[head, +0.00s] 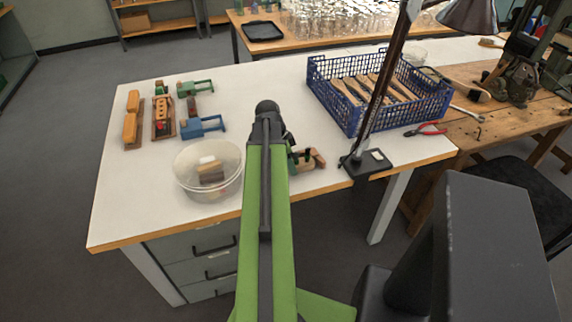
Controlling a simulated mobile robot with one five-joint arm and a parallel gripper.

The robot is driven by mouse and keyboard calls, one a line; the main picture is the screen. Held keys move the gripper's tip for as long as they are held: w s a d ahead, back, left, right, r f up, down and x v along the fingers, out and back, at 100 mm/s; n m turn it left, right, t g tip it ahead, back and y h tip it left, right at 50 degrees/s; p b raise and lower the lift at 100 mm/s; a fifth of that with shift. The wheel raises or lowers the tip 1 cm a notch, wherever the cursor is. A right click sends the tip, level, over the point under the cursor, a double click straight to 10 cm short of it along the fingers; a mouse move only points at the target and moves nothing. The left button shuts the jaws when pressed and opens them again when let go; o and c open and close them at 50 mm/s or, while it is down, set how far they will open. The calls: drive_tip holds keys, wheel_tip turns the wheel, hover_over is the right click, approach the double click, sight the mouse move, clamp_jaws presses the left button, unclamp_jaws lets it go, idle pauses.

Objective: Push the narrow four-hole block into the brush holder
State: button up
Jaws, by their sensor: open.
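My green arm reaches up the middle of the head view, and its dark joint is over the white table. The gripper itself does not show; the arm hides whatever is behind it. Just right of the arm, near the table's front edge, is a small green and wooden fixture (311,159), partly covered by the arm. Green (197,87) and blue (203,127) clamp-like fixtures stand at the left. A wooden holder (163,118) with an orange piece is beside them. I cannot tell which piece is the narrow four-hole block or which fixture is the brush holder.
A clear round tub (192,187) with wooden pieces stands left of the arm. A blue crate (345,117) of brushes and a lamp base (366,164) are at the right. The table's front left is clear.

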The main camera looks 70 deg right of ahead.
clamp_jaws()
drive_tip(key=shift+w+d, duration=0.6)
drive_tip(key=shift+d, duration=0.3)
unclamp_jaws()
drive_tip(key=o, duration=0.3)
drive_tip(key=shift+r, duration=0.15)
drive_tip(key=p+v, duration=1.7)
drive_tip(key=shift+s+a, duration=0.15)
drive_tip(key=shift+a, duration=0.1)
